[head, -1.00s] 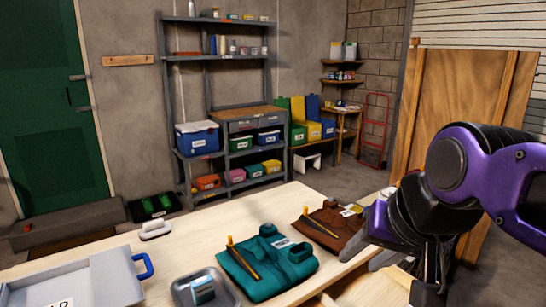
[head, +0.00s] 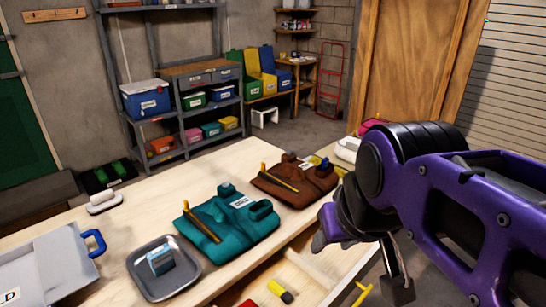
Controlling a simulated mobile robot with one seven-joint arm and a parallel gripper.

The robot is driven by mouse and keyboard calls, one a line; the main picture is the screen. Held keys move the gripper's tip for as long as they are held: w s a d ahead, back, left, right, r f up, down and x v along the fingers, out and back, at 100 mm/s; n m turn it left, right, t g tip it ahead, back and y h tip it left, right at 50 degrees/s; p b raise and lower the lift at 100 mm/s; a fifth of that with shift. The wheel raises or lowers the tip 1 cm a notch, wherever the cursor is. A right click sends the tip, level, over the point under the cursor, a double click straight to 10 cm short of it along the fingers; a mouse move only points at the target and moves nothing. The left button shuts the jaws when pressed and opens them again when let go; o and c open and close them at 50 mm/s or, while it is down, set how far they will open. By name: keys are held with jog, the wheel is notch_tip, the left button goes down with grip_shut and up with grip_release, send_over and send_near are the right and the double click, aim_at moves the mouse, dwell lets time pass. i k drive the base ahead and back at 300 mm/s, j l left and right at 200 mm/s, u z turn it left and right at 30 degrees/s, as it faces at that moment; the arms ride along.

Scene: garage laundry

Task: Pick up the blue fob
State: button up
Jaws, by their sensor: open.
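No thing in the head view shows clearly as a blue fob. A small pale-blue block (head: 161,262) stands on a square grey tray (head: 146,288) near the front of the table; I cannot tell what it is. My gripper (head: 362,258) is open at the right, over the table's right side and the open drawer area, well to the right of the tray. No object shows between its fingers. My purple arm hides part of the right side.
A teal garment (head: 226,222) and a brown garment (head: 292,182) lie on the wooden table (head: 112,234). A grey box with a blue handle (head: 94,243) stands at left. An open drawer (head: 310,270) holds a yellow-and-black item (head: 280,291). Shelves stand behind.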

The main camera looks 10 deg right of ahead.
aim_at(325, 163)
jog(key=l+u, duration=0.1)
jog(key=u, duration=1.35)
jog(key=l+u, duration=0.45)
jog(key=k+l+u, duration=0.1)
jog(key=l+u, duration=0.15)
jog(key=u, duration=0.2)
jog(key=k+l+u, duration=0.4)
jog(key=l+u, duration=0.2)
jog(key=k+l+u, duration=0.45)
jog(key=k+l, duration=0.3)
jog(key=k, duration=0.2)
jog(key=k+l+u, duration=0.1)
jog(key=k+l, duration=0.25)
jog(key=k, duration=0.15)
jog(key=k+l, duration=0.25)
jog(key=k, duration=0.25)
jog(key=i+l+u, duration=0.05)
